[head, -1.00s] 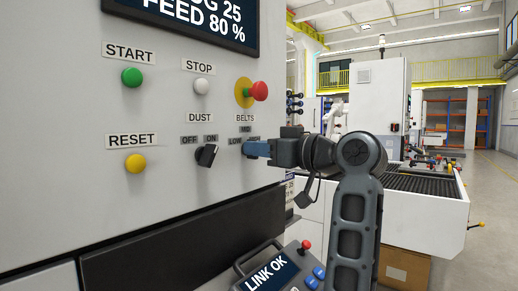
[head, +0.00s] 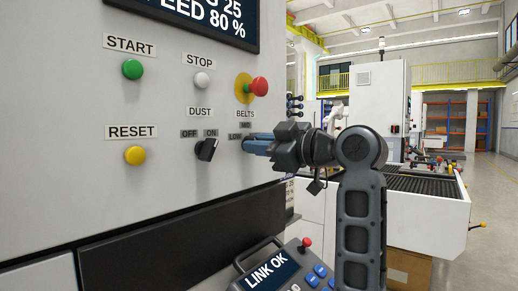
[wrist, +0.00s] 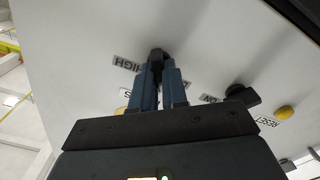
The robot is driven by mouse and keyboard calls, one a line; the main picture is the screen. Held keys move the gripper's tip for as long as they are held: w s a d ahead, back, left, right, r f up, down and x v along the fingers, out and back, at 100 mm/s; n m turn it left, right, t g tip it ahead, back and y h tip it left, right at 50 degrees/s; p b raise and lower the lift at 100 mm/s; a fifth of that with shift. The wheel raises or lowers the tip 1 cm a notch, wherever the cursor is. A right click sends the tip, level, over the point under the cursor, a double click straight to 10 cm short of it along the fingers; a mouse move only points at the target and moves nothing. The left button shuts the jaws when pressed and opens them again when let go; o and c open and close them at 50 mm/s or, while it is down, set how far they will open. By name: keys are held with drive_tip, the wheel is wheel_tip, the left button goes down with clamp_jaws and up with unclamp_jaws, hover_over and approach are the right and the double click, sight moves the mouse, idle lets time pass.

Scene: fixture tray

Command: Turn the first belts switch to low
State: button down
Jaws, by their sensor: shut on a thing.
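The BELTS switch is a black rotary knob (wrist: 157,54) on the pale panel. In the head view its label (head: 245,114) reads BELTS, with MID (head: 245,125) above and LOW (head: 235,137) at left. In the wrist view the HIGH label (wrist: 127,64) shows left of the knob. My gripper (head: 248,146) is at the panel, its blue fingers shut on the knob, one on each side. The fingers hide most of the knob in the head view, so I cannot tell its exact setting.
The DUST switch (head: 207,149) sits close to the left of my gripper. A red emergency button (head: 259,87) is just above. STOP (head: 202,80), START (head: 132,69) and RESET (head: 135,156) buttons are farther left. A pendant (head: 275,270) lies below.

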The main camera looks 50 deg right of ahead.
drive_tip(key=shift+n+b, duration=0.4)
drive_tip(key=shift+n, duration=0.8)
drive_tip(key=c, duration=1.1)
unclamp_jaws()
drive_tip(key=shift+w, duration=0.1)
drive_tip(key=shift+c, duration=0.2)
drive_tip(key=s, duration=0.8)
drive_tip(key=shift+d, duration=0.1)
